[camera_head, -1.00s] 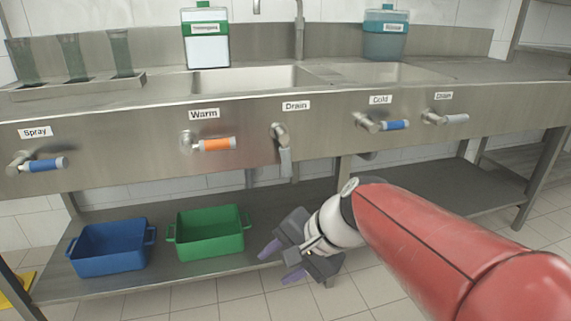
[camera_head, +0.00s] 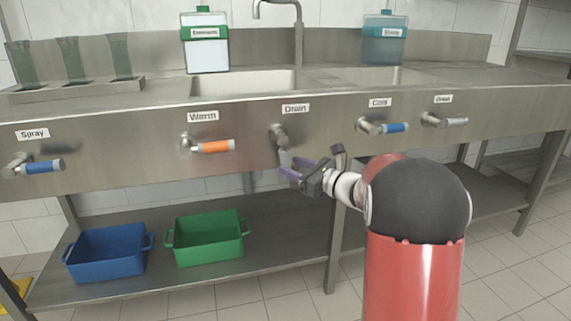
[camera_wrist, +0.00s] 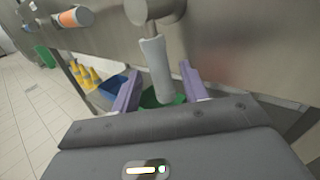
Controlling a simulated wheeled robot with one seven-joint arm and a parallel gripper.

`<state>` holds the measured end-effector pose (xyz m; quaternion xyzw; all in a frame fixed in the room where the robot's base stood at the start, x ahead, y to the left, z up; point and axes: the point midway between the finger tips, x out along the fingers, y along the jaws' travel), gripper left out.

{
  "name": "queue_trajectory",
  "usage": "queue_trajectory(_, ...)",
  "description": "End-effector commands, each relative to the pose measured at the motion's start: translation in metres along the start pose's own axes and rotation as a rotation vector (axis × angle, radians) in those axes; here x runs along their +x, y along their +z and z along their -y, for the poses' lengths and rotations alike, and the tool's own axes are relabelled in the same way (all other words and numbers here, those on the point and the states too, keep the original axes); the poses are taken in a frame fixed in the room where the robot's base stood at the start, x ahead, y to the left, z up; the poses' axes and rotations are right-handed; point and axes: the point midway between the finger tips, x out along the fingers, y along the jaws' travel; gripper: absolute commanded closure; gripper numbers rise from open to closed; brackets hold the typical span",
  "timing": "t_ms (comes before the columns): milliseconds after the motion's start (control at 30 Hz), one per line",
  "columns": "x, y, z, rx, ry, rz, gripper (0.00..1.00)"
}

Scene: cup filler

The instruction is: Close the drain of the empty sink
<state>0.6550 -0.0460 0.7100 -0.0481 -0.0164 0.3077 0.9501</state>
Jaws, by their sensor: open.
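The left drain lever hangs straight down from its valve (camera_head: 279,136) under the "Drain" label (camera_head: 296,108), on the sink's front panel. Its grey handle (camera_wrist: 155,66) shows large in the wrist view, between my two purple fingers. My gripper (camera_head: 296,168) is open at this handle, with a finger on either side and no clear contact. In the head view the fingers partly hide the handle. A second drain lever (camera_head: 445,121), at the far right, points sideways to the right. The left basin (camera_head: 243,84) and right basin (camera_head: 380,76) show only partly; I cannot tell what they hold.
Along the panel are a blue spray lever (camera_head: 40,167), an orange warm lever (camera_head: 213,147) and a blue cold lever (camera_head: 393,127). A blue bin (camera_head: 106,253) and a green bin (camera_head: 208,238) stand on the lower shelf. A table leg (camera_head: 333,250) stands below my gripper.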

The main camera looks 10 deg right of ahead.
Motion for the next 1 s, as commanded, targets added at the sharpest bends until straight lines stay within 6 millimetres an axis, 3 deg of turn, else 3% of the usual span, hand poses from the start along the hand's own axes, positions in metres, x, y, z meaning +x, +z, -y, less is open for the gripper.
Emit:
queue_trajectory(233,0.030,0.000,0.000,-0.002,0.001,-0.001,0.56)
queue_trajectory(567,0.034,0.000,-0.001,-0.002,0.001,-0.002,0.56)
queue_trajectory(900,0.033,0.000,-0.001,-0.002,0.001,-0.002,1.00)
queue_trajectory(1000,0.033,0.000,-0.001,-0.002,0.001,-0.002,1.00)
